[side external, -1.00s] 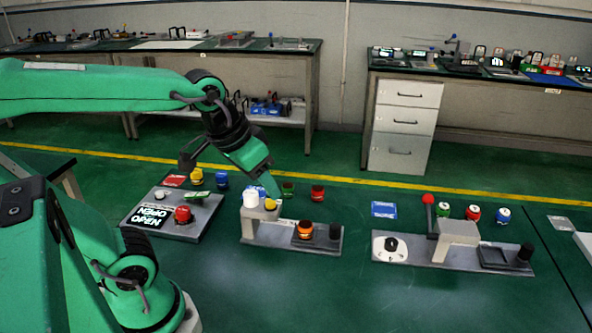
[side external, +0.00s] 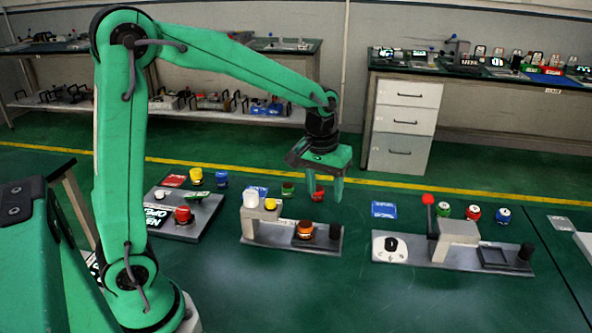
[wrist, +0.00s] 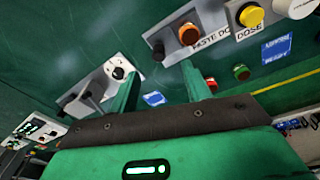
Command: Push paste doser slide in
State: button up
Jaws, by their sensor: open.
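The paste doser (side external: 270,238) is a grey plate with a raised block at its left end, bearing a white cylinder (side external: 250,200) and a yellow button (side external: 270,204). An orange cup (side external: 304,229) sits right of the block, outside it. A black knob (side external: 335,231) stands at the plate's right end. The wrist view also shows the knob (wrist: 158,50), the cup (wrist: 188,35) and a partly cut-off label by the yellow button. My gripper (side external: 325,190) points down above the doser's right part, open and empty, apart from the knob. The slide itself is hard to make out.
A red jar (side external: 318,194) and a green jar (side external: 287,188) stand behind the doser. A station with a red-knobbed lever (side external: 428,199) is to the right. A panel with a red button (side external: 183,214) is to the left. Bare green tabletop lies in front.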

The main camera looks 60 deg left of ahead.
jog(key=n+g, duration=0.1)
send_over(335, 225)
notch_tip(335, 225, down, 7)
jog(key=shift+w+r, duration=0.1)
jog(key=shift+r, duration=0.1)
jog(key=shift+f, duration=0.15)
jog(key=shift+f, duration=3.75)
